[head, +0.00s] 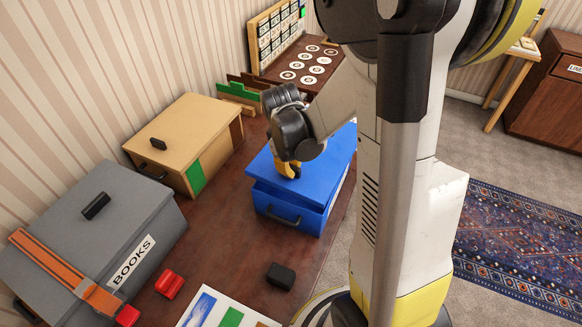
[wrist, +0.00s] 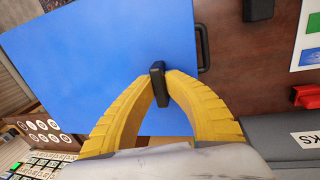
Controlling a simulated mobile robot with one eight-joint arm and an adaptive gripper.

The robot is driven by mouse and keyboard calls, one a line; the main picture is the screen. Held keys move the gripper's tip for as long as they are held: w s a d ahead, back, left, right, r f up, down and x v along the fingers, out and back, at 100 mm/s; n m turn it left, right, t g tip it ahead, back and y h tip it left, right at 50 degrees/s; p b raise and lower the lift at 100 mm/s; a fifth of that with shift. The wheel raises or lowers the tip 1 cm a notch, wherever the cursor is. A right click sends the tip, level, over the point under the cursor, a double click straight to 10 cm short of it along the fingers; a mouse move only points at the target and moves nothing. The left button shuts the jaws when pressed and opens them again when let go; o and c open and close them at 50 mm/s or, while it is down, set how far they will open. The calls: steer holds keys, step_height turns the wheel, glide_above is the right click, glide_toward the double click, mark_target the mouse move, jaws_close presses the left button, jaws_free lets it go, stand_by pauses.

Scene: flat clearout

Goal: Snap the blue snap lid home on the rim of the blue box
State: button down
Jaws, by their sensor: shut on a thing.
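The blue snap lid (head: 325,168) lies over the blue box (head: 317,216) on the dark brown table. Its near edge sticks out a little past the box wall, and I cannot tell whether it is fully seated on the rim. In the wrist view the lid (wrist: 100,65) fills much of the picture, with a black knob (wrist: 157,82) on top. My gripper (head: 289,170) is over the lid with its yellow fingers shut on the knob. In the wrist view the fingertips (wrist: 158,76) meet at the knob. My arm hides the lid's far right part.
A tan box (head: 180,135) and a grey box labelled BOOKS (head: 85,245) stand to the left. A black block (head: 281,276), red pieces (head: 169,283) and a picture sheet (head: 225,312) lie in front. Bare table (head: 215,235) separates them from the blue box.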

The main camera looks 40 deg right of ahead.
mark_target(292, 180)
steer(key=shift+s, duration=0.1)
steer(key=shift+n, duration=0.3)
steer(key=shift+s+f+b, duration=0.1)
steer(key=shift+f+b, duration=0.15)
steer(key=shift+b, duration=0.1)
step_height(292, 180, down, 4)
steer(key=b, duration=0.4)
steer(key=shift+f, duration=0.25)
steer(key=shift+f+b, duration=1.15)
steer(key=shift+b, duration=0.15)
stand_by(0.9)
steer(key=shift+r, duration=0.1)
steer(key=c, duration=1.4)
jaws_free()
